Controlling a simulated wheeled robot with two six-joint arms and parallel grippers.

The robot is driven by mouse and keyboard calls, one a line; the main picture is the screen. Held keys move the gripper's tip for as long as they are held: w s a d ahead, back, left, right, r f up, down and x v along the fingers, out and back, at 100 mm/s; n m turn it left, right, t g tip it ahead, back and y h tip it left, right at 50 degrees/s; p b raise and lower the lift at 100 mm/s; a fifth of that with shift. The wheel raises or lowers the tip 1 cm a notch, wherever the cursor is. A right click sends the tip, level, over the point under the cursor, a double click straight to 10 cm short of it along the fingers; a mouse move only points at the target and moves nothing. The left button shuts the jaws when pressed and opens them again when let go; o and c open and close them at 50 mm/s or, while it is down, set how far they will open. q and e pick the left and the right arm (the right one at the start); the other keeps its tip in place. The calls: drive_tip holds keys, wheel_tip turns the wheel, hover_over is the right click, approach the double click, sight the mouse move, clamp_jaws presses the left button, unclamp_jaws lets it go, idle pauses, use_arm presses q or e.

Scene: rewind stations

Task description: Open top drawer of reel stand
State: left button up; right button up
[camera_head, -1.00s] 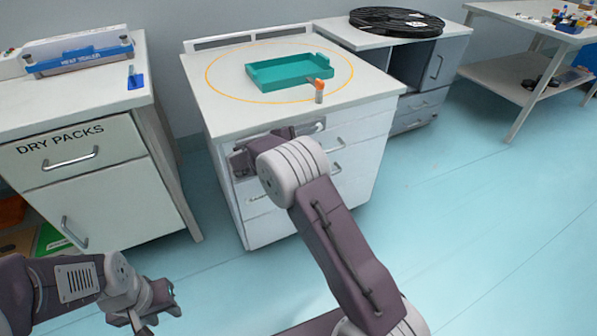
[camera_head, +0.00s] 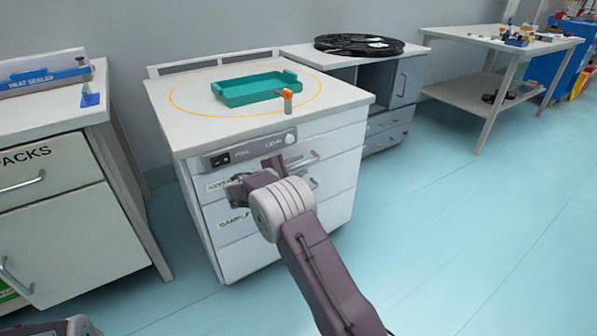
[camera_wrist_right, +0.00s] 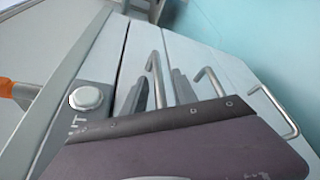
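The white drawer stand (camera_head: 330,102) stands in the middle of the head view, with a control panel (camera_head: 255,148) above stacked drawers. Its top drawer (camera_head: 217,186) looks closed, with a bar handle (camera_head: 304,160) partly hidden by my right gripper. My right gripper (camera_head: 256,176) is at this drawer front with its fingers apart. In the right wrist view, the fingers (camera_wrist_right: 159,95) stand on either side of the top handle (camera_wrist_right: 157,76), with visible gaps. Whether either finger touches it I cannot tell. My left gripper is out of view.
A teal tray (camera_head: 243,100) and a small orange-topped post (camera_head: 288,101) sit on the stand. A dry-packs cabinet (camera_head: 75,215) is to the left. A black reel (camera_head: 358,45) lies on a grey cabinet behind. The floor at right is clear.

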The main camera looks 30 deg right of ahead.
clamp_jaws()
idle(1.4)
